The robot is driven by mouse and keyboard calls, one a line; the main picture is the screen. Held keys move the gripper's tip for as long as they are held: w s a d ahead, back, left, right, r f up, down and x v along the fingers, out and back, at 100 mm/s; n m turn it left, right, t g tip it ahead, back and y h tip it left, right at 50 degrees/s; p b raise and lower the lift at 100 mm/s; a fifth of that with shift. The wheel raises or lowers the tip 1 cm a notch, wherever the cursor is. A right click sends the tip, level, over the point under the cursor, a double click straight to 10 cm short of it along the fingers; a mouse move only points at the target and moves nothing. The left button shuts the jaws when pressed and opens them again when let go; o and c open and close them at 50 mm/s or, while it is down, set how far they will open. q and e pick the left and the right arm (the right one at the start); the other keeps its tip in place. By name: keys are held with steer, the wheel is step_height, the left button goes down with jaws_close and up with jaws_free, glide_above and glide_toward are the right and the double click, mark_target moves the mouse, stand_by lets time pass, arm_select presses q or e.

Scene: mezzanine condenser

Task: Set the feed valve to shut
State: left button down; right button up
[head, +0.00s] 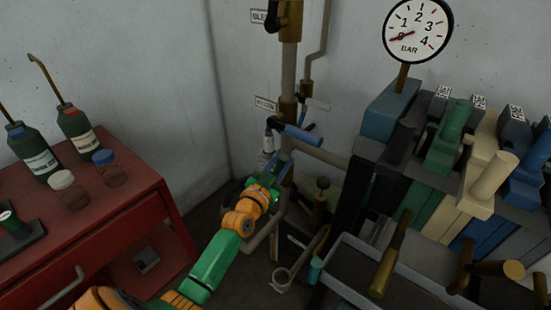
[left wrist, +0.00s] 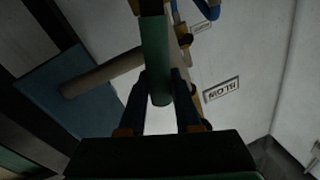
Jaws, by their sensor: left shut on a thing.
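Several valves with lever handles sit on a vertical pipe (head: 289,60) at the back wall. My left gripper (head: 279,168) is low on this pipe, below the blue lever. In the left wrist view its two dark fingers (left wrist: 160,92) are shut on a teal-green lever (left wrist: 155,55), which runs up between them. I cannot read which valve this lever belongs to; the lowest tag (head: 265,158) is partly hidden. My right gripper is not in view.
A red cabinet (head: 110,205) with bottles and jars stands at left. At right is a bank of coloured levers (head: 450,140) with a pressure gauge (head: 417,30), its needle near the low end. A grey tray (head: 350,280) is in front. Pipes crowd around my gripper.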

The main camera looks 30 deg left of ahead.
arm_select(q)
steer(key=d+f+m+t+h+b, duration=0.1)
steer(key=d+f+m+h+b, duration=0.2)
steer(key=d+f+m+b, duration=0.5)
steer(key=shift+s+f+m+t+b, duration=0.35)
steer(key=shift+f+m+b, duration=1.05)
steer(key=shift+m, duration=3)
steer(key=shift+f+h, duration=0.2)
steer(key=shift+h, duration=0.2)
steer(key=c, duration=0.6)
jaws_free()
steer(key=v, duration=0.7)
